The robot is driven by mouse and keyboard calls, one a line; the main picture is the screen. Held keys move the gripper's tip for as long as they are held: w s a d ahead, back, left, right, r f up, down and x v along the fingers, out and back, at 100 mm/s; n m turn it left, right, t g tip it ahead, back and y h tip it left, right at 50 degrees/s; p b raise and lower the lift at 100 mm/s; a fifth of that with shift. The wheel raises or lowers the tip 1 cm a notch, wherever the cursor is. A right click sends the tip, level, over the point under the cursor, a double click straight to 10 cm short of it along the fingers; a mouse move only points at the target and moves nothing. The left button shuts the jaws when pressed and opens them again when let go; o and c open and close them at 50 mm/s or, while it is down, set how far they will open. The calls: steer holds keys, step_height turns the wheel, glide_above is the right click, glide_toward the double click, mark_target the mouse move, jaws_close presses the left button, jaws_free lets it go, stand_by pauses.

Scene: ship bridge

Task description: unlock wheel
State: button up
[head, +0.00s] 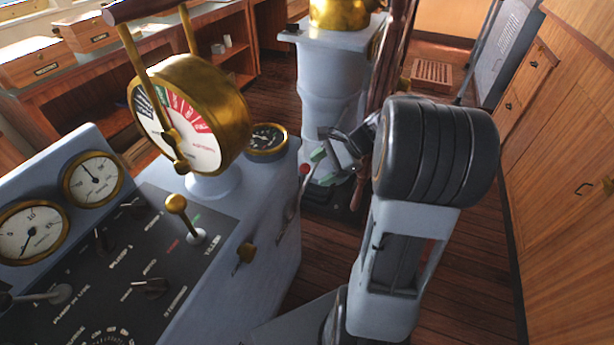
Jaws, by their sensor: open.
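The wooden ship's wheel (399,42) is seen nearly edge-on beside the pale pedestal (318,85), and my arm covers much of it. A small red knob (305,169) shows low by the pedestal's foot, left of the wheel; whether it belongs to the wheel's lock I cannot tell. My gripper (321,167) is open, with greenish finger pads, and appears just right of the red knob. I see nothing between the fingers. Whether they touch the knob is too small to tell. My arm partly hides the gripper's rear.
A blue-grey console (262,215) with gauges, a brass-knobbed lever (177,204) and a brass engine telegraph (215,105) fills the left. Wooden cabinets (565,150) line the right. A wooden grate (432,74) lies on the floor behind. Bare planks show between console and cabinets.

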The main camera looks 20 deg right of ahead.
mark_target(310, 168)
steer(key=w+d+f+m+t+y+b, duration=0.25)
steer(key=d+f+m+t, duration=0.35)
steer(key=d, duration=0.4)
steer(key=shift+m+g+h, duration=0.35)
steer(key=shift+m+g, duration=0.15)
steer(key=shift+m, duration=0.3)
steer(key=x, duration=0.9)
steer(key=r+x, duration=0.1)
steer(key=x, duration=0.3)
steer(key=shift+w+b, duration=0.3)
steer(key=shift+w, duration=0.2)
steer(key=shift+c, duration=0.4)
jaws_close()
